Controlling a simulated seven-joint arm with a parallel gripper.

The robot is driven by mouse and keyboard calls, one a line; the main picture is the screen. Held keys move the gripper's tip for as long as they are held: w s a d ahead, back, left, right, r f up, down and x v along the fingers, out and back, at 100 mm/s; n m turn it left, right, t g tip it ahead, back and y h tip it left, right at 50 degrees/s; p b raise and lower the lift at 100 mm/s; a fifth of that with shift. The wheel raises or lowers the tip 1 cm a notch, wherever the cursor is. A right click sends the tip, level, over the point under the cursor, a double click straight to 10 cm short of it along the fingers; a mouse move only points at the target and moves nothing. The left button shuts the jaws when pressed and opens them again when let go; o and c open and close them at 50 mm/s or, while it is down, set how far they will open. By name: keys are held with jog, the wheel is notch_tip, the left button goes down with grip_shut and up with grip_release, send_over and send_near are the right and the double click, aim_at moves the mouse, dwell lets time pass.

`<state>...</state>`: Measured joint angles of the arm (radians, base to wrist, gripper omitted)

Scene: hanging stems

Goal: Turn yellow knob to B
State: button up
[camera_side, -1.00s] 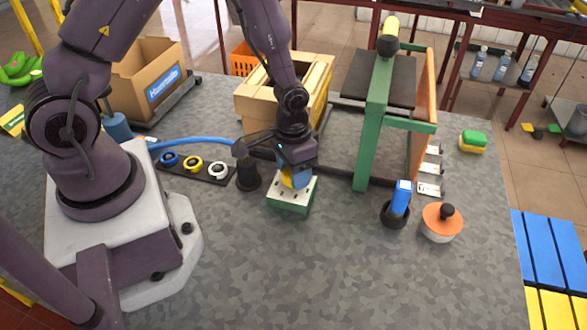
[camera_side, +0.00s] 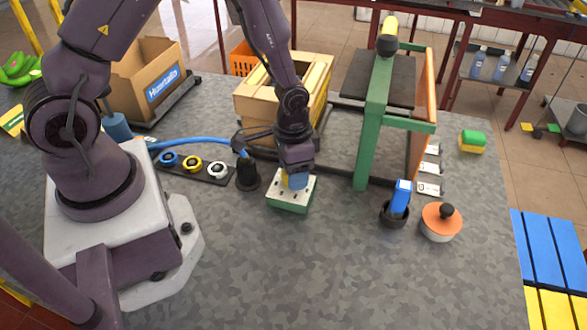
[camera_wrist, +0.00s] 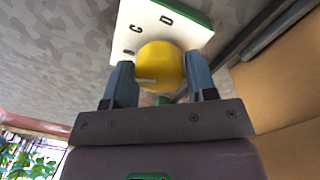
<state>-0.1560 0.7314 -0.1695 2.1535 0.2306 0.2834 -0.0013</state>
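The yellow knob (camera_wrist: 160,65) sits on a white-topped green box (camera_side: 291,202) on the bench. In the wrist view the plate (camera_wrist: 180,22) carries black letters; C and D read clearly, and a third beside the knob is partly hidden. My gripper (camera_side: 294,182) points down over the box. Its two blue-grey fingers stand on opposite sides of the knob and appear to touch it. A pale mark shows low on the knob's left side; I cannot tell which letter it faces. In the side view the finger hides the knob.
A black holder (camera_side: 248,177) stands just left of the box, and a wooden crate (camera_side: 262,107) is behind it. A green frame (camera_side: 372,140), a dark cup with a blue item (camera_side: 401,197) and an orange-lidded pot (camera_side: 441,222) are to the right. The front bench is clear.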

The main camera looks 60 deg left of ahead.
jog(key=o, duration=0.3)
notch_tip(320, 180, up, 13)
jog(key=shift+a, duration=0.3)
dwell(0.4)
jog(key=s+r+n+t, duration=0.1)
jog(key=s+r+t, duration=0.2)
jog(key=s+r, duration=0.3)
jog(key=s+r+n+t, duration=0.1)
jog(key=s+r+t, duration=0.1)
jog(key=s+r, duration=0.4)
notch_tip(320, 180, up, 6)
jog(key=shift+s+f+t+y, duration=0.15)
jog(key=shift+s+t+y, duration=0.15)
jog(key=shift+t, duration=0.1)
